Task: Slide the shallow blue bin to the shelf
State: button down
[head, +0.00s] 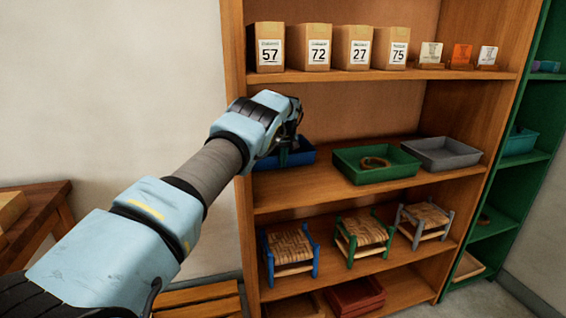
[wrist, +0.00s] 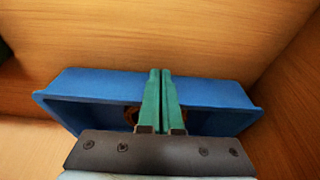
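The shallow blue bin (head: 292,155) sits at the left end of the middle shelf (head: 300,194), partly hidden behind my gripper in the head view. My gripper (head: 289,147) is at the bin, reaching in from the left. In the wrist view, the blue bin (wrist: 215,92) spans the middle of the picture. My gripper's two green fingers (wrist: 161,72) lie close together across one of its long walls, with only a thin gap between them. I cannot tell whether the fingertips touch the wall. A tan round thing (wrist: 132,116) inside the bin is mostly hidden by the fingers.
A green bin (head: 345,168) holding a ring and a grey bin (head: 445,152) stand to the right on the same shelf. Numbered boxes (head: 318,47) stand above and small stools (head: 290,247) below. The shelf's left upright (head: 236,60) is close to my arm.

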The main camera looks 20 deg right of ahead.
jog(key=shift+w+a+r, duration=0.1)
jog(key=shift+w+r, duration=0.1)
jog(key=shift+s+r+b, duration=0.3)
jog(key=shift+r+b, duration=0.15)
jog(key=shift+b, duration=0.4)
jog(key=s+b, duration=0.1)
jog(key=s, duration=0.3)
jog(key=s+a+b, duration=0.1)
jog(key=s+b, duration=0.1)
jog(key=s, duration=0.2)
jog(key=s+b, duration=0.1)
jog(key=s, duration=0.3)
jog(key=shift+a+b, duration=0.15)
jog(key=shift+b, duration=0.25)
jog(key=shift+f, duration=0.1)
